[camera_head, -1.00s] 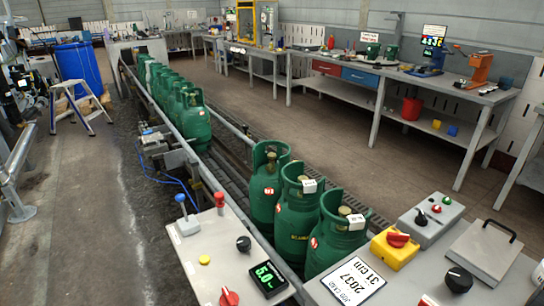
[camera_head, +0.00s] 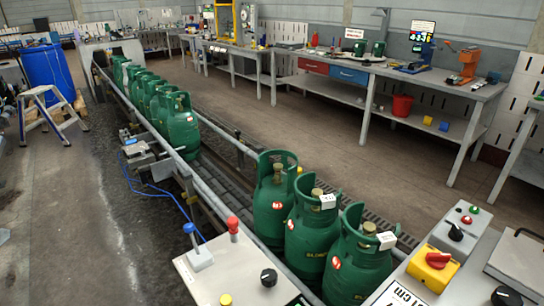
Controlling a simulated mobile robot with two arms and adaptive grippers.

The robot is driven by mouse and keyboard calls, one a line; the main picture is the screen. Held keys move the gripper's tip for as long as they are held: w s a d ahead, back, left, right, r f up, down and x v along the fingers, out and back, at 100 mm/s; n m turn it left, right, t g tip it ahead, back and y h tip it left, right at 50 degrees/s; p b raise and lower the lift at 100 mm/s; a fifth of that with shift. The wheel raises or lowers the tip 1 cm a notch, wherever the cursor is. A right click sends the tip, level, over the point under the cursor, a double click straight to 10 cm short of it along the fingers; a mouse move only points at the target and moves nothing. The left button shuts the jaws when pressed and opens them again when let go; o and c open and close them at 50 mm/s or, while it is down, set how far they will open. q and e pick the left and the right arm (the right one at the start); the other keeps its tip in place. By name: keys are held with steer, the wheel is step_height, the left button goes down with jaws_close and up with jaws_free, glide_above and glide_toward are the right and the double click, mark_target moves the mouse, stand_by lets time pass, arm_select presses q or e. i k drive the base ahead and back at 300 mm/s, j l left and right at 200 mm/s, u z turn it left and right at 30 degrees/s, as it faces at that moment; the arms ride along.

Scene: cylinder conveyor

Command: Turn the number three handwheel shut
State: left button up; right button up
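Three green gas cylinders stand upright in a row on the conveyor in front of me: the farthest (camera_head: 272,215), the middle one (camera_head: 309,240) and the nearest (camera_head: 352,275). Each has an open green collar around a brass-coloured valve top. The valve tops show on the farthest (camera_head: 277,173), the middle (camera_head: 316,192) and the nearest (camera_head: 369,228). White tags hang at the middle and nearest collars. I cannot make out a number three mark or a distinct handwheel. Neither of my grippers is in view.
More green cylinders (camera_head: 182,130) stand farther up the conveyor. A control panel (camera_head: 235,285) with a blue lever (camera_head: 190,228) and red knob (camera_head: 233,224) is at front left. A yellow box with a red knob (camera_head: 437,261) is at right. A long workbench (camera_head: 345,88) stands behind, across clear floor.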

mark_target(277, 167)
steer(key=i+j, duration=0.2)
steer(key=j, duration=0.15)
steer(key=i+j+z, duration=0.15)
steer(key=j, duration=0.15)
steer(key=i+j, duration=0.15)
steer(key=j, duration=0.2)
steer(key=i+j+z, duration=0.1)
steer(key=j, duration=0.25)
steer(key=i+j+z, duration=0.1)
steer(key=j, duration=0.25)
steer(key=i+j, duration=0.25)
steer(key=j+z, duration=0.05)
steer(key=j, duration=0.05)
